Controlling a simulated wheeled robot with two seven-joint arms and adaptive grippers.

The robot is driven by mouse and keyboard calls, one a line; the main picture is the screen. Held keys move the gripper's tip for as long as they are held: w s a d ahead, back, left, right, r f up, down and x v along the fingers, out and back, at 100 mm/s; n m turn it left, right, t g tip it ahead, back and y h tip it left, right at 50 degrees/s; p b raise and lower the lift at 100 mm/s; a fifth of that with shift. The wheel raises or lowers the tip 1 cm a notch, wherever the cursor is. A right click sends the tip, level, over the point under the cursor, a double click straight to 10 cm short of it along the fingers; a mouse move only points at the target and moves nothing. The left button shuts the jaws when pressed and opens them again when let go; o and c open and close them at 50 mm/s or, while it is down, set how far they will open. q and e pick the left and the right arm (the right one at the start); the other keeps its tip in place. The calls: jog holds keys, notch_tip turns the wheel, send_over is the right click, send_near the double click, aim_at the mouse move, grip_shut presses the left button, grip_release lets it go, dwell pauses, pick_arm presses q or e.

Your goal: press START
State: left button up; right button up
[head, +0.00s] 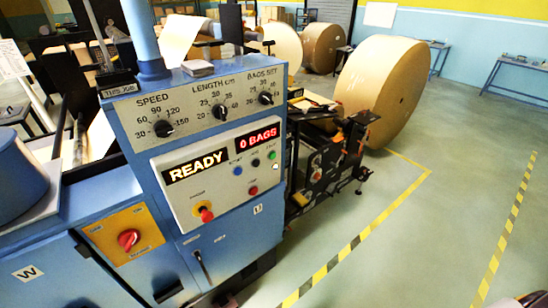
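The blue machine's control panel (218,172) faces me in the middle of the head view. Its left display (196,168) reads READY and its right display (257,137) reads 0 BAGS. Below the displays are a blue button (238,170), a dark button (255,162) and a green button (272,155) at the right end. A red button (253,190) sits lower. The small labels over the buttons are too blurred to read surely. Neither of my grippers is in view.
Above the panel are three dials marked SPEED (164,128), LENGTH (219,112) and BAGS SET (266,98). A red emergency knob (205,214) and a red rotary switch (129,239) sit lower left. A large kraft roll (382,88) stands behind. Floor at right is clear.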

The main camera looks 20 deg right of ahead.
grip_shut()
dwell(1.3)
